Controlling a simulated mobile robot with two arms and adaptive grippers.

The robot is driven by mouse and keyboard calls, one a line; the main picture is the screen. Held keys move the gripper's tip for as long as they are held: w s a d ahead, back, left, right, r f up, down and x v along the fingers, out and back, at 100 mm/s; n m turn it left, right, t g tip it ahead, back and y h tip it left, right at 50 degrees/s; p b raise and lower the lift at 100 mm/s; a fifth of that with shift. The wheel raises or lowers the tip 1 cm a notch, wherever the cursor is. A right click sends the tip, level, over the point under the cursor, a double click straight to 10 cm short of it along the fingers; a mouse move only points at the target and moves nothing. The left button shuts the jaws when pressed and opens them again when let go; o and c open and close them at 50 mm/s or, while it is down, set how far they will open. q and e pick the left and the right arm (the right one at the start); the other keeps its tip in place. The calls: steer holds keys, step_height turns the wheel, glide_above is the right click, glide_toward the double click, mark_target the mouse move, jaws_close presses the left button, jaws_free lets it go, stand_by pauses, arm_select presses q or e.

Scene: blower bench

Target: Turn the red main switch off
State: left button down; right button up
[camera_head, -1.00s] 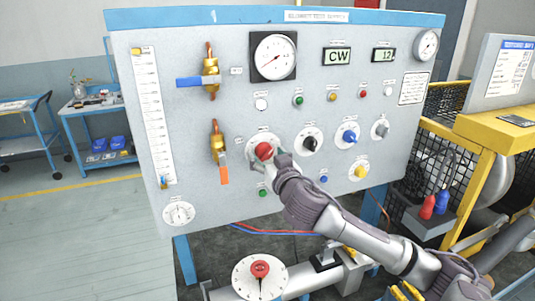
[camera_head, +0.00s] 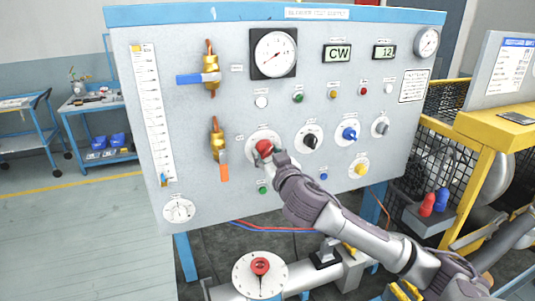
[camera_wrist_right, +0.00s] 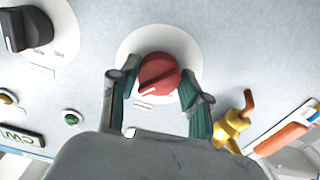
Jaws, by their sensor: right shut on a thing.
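The red main switch (camera_head: 264,146) is a red rotary knob on a white round plate, on the grey panel (camera_head: 225,40). It also shows in the right wrist view (camera_wrist_right: 158,75), with its pointer mark slanted. My right gripper (camera_head: 265,154) is at the knob. In the right wrist view its two green-padded fingers (camera_wrist_right: 158,88) stand on either side of the red knob and are shut on it. In the head view the fingers partly cover the knob's lower edge. My left gripper is not in view.
A black knob (camera_head: 311,140), a blue knob (camera_head: 349,134) and a yellow knob (camera_head: 361,169) sit right of the switch.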

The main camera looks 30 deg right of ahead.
steer(key=n+p, duration=0.1)
steer(key=n, duration=0.3)
steer(key=shift+r, duration=0.1)
steer(key=n+p, duration=0.1)
steer(key=n, duration=0.3)
steer(key=shift+n, duration=0.4)
steer(key=n+p, duration=0.2)
steer(key=n, duration=0.2)
steer(key=shift+d+r, duration=0.1)
steer(key=shift+n+p, duration=0.55)
steer(key=shift+n, duration=1.25)
steer(key=o, duration=1.2)
steer(key=shift+c, duration=0.2)
